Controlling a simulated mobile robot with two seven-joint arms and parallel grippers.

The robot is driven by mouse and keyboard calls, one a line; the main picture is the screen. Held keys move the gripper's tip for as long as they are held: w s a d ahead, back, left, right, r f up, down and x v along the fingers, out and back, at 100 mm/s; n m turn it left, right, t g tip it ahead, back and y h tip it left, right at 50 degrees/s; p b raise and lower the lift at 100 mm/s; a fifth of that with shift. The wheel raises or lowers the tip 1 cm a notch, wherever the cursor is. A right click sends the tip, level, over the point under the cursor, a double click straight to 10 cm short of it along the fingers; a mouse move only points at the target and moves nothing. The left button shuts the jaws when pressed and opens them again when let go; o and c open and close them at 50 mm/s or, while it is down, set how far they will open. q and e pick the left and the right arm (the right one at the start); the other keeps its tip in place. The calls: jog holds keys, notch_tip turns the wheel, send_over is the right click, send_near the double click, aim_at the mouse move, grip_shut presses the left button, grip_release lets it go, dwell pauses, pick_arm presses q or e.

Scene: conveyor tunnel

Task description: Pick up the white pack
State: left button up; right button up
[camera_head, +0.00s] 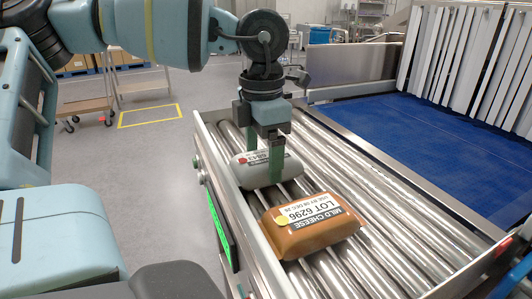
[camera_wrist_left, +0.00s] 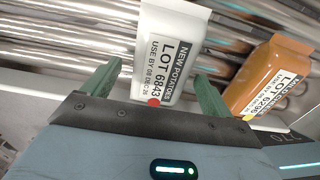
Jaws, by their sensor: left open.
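The white pack (camera_head: 240,172) lies on the metal rollers near the conveyor's left rail. In the left wrist view the white pack (camera_wrist_left: 170,45) has a label reading NEW POTATOES, LOT 6843, and a red dot. My left gripper (camera_head: 263,168) points down over it, with its green fingers open. In the left wrist view the left gripper (camera_wrist_left: 158,88) has one finger on each side of the pack's near end. I cannot tell whether the fingers touch it. My right gripper is not in view.
An orange pack (camera_head: 312,228) labelled MILD CHEESE, LOT 6296 lies on the rollers nearer to me, close to the white pack; it also shows in the left wrist view (camera_wrist_left: 268,78). A metal side rail (camera_head: 222,190) runs along the left. Rollers to the right are clear, beside a blue belt (camera_head: 430,140).

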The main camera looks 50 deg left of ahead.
aim_at(263, 157)
pick_arm(q)
jog(key=shift+f, duration=0.45)
jog(key=c, duration=1.4)
jog(key=shift+o, duration=0.2)
notch_tip(263, 157, up, 10)
